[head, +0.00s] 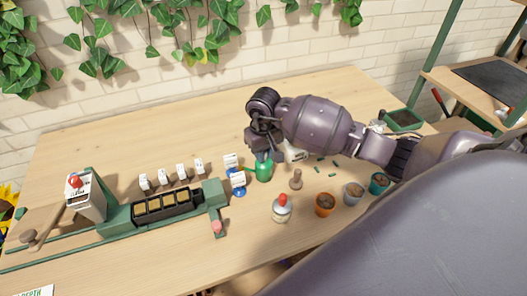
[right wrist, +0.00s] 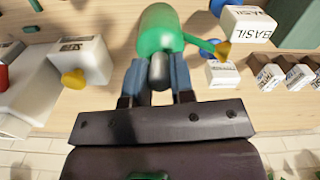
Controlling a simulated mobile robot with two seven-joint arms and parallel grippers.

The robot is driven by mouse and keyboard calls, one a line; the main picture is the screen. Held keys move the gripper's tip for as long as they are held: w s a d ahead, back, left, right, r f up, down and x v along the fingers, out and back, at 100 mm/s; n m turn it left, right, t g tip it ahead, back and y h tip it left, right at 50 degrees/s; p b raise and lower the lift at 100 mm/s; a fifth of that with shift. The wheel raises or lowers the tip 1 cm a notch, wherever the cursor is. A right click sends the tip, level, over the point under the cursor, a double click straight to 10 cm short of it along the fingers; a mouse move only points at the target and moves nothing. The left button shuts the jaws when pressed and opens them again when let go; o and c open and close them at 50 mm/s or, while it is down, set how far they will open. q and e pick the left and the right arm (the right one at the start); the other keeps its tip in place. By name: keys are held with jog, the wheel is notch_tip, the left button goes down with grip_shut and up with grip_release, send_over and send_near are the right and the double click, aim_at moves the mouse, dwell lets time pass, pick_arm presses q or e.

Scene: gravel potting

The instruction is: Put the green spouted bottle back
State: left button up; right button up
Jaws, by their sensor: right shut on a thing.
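The green spouted bottle (head: 263,173) is near the middle of the table in the head view, with its upper part hidden by my right gripper (head: 262,155). In the right wrist view the bottle (right wrist: 160,28) shows its green body and a side spout with a yellow tip. My right gripper (right wrist: 158,72) is shut on it, one finger on each side of the dark cap. The bottle looks upright; I cannot tell whether its base touches the table. My left gripper is not in view.
A blue-based holder (head: 238,190), a planting tray (head: 165,205) and white labels are to the left. The table's back left is clear.

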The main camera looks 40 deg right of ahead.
jog(key=o, duration=0.8)
jog(key=shift+r+p, duration=0.75)
jog(key=shift+r, duration=0.05)
jog(key=shift+r+b, duration=0.6)
jog(key=shift+r, duration=5.15)
